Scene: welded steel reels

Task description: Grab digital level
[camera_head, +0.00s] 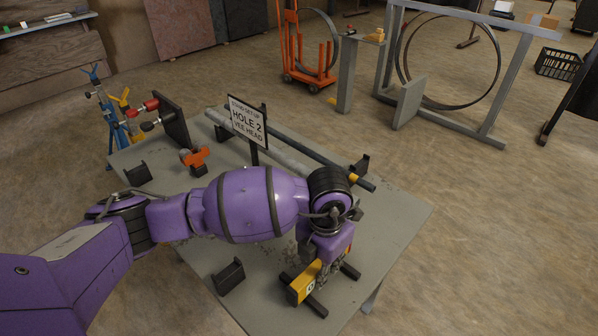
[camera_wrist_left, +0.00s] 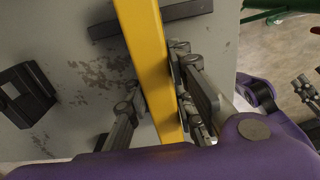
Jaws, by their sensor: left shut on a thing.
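The digital level is a yellow bar (camera_head: 304,283) near the front right of the grey table in the head view, by dark supports. It also runs lengthwise through the middle of the left wrist view (camera_wrist_left: 149,62). My left gripper (camera_wrist_left: 155,105) is shut on the level, with a finger on each side of it. In the head view my purple left arm covers most of the level and the gripper. I cannot tell whether the level touches the supports below.
The grey table (camera_head: 400,215) holds a sign (camera_head: 247,121) reading "HOLE 2", an orange clamp tool (camera_head: 195,157), long bars (camera_head: 318,152) and a dark angle bracket (camera_head: 229,277). A steel frame with a ring (camera_head: 448,105) stands on the floor behind. The table's right side is mostly clear.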

